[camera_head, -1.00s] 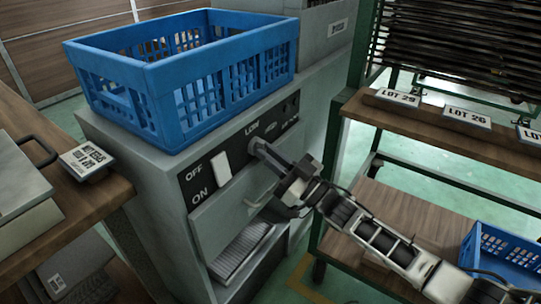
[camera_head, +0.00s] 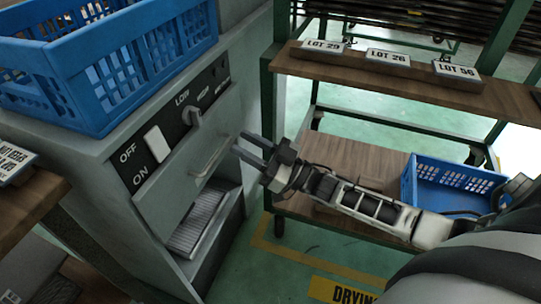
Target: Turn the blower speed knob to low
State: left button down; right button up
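Another label stands to the right of LOW. I cannot tell exactly which mark the knob points to. My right gripper (camera_head: 239,143) is to the right of the knob and lower in the picture, clear of it. Its two fingers are apart with nothing between them. My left gripper is not in view.
A white ON/OFF switch (camera_head: 157,143) is left of the knob. A bar handle (camera_head: 210,155) and an open slot lie below. A blue crate (camera_head: 110,75) stands on the machine. A shelf (camera_head: 390,80) with lot signs and another blue crate (camera_head: 455,185) are at right.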

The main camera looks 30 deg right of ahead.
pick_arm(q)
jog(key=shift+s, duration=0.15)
pick_arm(e)
jog(key=v, duration=0.6)
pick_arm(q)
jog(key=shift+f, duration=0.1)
